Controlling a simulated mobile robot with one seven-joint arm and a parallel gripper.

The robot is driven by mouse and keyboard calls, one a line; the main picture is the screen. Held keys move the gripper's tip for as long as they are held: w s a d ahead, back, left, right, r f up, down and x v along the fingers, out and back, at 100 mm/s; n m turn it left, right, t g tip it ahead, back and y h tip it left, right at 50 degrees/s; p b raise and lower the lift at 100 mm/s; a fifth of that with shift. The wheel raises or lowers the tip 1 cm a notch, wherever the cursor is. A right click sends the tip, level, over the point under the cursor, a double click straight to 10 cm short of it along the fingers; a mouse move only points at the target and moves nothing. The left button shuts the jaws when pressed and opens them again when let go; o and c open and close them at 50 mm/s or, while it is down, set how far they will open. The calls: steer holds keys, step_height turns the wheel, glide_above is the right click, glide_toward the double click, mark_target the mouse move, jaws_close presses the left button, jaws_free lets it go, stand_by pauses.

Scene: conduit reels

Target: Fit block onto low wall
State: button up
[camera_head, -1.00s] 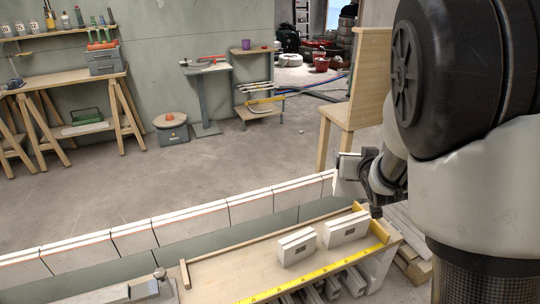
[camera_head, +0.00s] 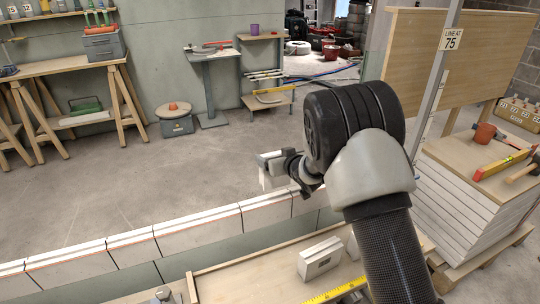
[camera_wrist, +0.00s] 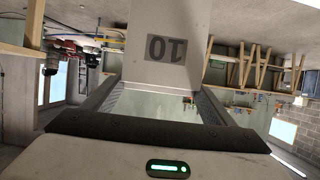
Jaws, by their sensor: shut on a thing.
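My gripper (camera_head: 286,168) is shut on a white block (camera_head: 268,180), held at the low wall's far side in the head view. The wrist view shows the block (camera_wrist: 165,18) between the fingers, with a dark label that looks like an upside-down 10. The low wall (camera_head: 130,248) is a row of pale blocks with a thin red line along it, running from lower left towards the arm. The held block appears just above or behind the wall's top; I cannot tell whether they touch. My arm hides the wall's right end.
A wooden bench (camera_head: 240,283) in front of the wall carries a spare white block (camera_head: 320,258), another partly behind my arm, and a yellow measuring tape (camera_head: 335,291). A post with a "LINE AT 75" sign (camera_head: 452,39) stands right, beside a stack of boards (camera_head: 465,195).

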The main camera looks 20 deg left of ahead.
steer(key=shift+w+a+f, duration=0.1)
steer(key=shift+a+f, duration=0.05)
steer(key=shift+a, duration=0.3)
steer(key=shift+f+b, duration=1.6)
steer(key=shift+f, duration=0.8)
steer(key=shift+d+f, duration=0.1)
steer(key=shift+f, duration=0.4)
